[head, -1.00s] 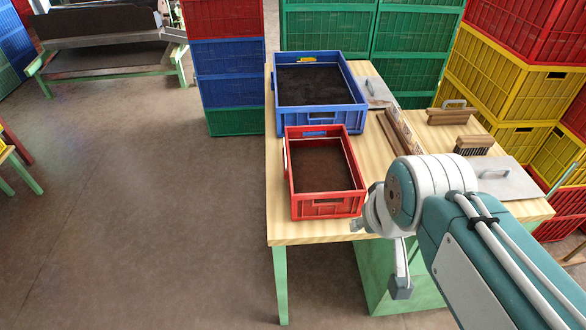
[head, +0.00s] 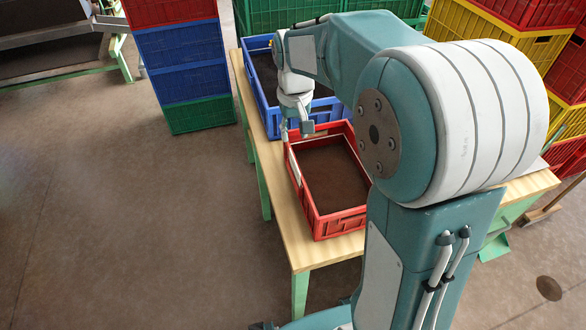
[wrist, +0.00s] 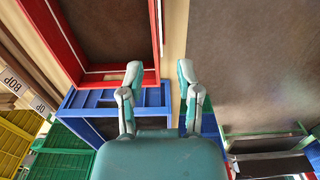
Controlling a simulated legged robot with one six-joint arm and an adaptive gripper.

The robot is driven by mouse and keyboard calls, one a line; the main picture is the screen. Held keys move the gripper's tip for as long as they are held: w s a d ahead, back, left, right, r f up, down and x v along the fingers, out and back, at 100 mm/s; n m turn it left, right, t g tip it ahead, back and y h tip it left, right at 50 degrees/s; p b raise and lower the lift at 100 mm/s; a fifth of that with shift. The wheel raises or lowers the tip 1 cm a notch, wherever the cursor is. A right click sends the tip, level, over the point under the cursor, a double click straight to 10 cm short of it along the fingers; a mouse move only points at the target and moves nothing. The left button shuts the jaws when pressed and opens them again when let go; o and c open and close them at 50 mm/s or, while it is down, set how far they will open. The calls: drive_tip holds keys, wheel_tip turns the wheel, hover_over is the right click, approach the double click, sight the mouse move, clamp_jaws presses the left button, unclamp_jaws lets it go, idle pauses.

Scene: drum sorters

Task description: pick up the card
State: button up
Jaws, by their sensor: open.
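The card (head: 294,166) appears as a thin pale strip along the left long wall of the red crate (head: 340,222) in the head view. In the wrist view the card (wrist: 161,28) is a narrow white sliver at the red crate's wall, seen nearly edge-on. My gripper (head: 296,134) points down near the crate's far left corner, close to the card's far end. In the wrist view my gripper (wrist: 159,74) is open and empty, its fingertips either side of the line of that wall. The card stands ahead of the fingertips; contact does not show.
The blue crate (head: 262,99) stands behind the red one, partly under my arm. Both rest on a wooden table (head: 272,186). Stacked blue and green crates (head: 190,75) stand left of the table. My arm hides the table's right part.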

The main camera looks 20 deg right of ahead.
hover_over(294, 161)
wheel_tip(294, 161, down, 4)
wheel_tip(294, 161, down, 6)
drive_tip(key=shift+r, duration=0.15)
clamp_jaws()
